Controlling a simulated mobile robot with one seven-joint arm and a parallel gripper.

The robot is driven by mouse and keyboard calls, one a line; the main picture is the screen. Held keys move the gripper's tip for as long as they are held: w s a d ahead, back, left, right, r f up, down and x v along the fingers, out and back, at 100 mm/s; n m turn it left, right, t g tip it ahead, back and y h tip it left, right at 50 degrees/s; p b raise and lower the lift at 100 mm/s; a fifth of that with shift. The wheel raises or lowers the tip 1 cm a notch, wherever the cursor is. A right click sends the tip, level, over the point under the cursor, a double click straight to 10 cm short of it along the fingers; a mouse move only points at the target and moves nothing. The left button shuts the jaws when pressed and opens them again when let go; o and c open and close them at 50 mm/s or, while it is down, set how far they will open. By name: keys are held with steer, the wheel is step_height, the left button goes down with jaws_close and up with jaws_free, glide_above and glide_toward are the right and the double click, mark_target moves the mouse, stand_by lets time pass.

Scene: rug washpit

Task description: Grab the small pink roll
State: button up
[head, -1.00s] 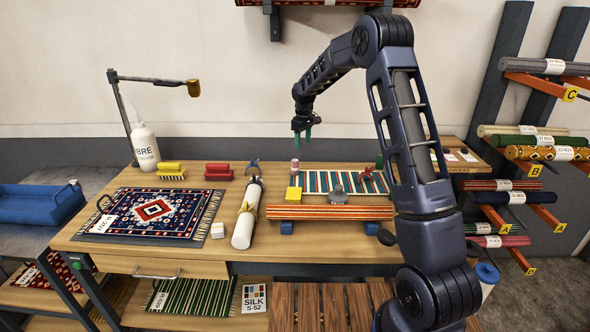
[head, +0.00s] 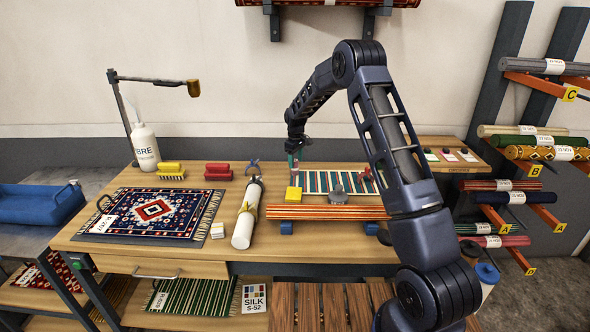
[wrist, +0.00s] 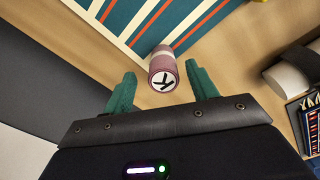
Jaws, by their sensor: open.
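My gripper (wrist: 164,88) is open, with one green finger on each side of the roll's near end and gaps between. The roll is not held. In the head view my gripper (head: 294,152) points down over the back of the bench, and its fingers mostly hide the roll.
The striped rug (head: 319,183) carries a grey weight (head: 338,196). A white tied roll (head: 246,216) lies to the left, and an orange striped roll (head: 329,212) in front.

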mark_target(295, 168)
step_height(295, 168, down, 5)
steer(key=shift+s+a+r, duration=0.1)
steer(key=shift+s+a, duration=0.05)
steer(key=c, duration=1.1)
steer(key=shift+o, duration=0.2)
steer(key=shift+r, duration=0.15)
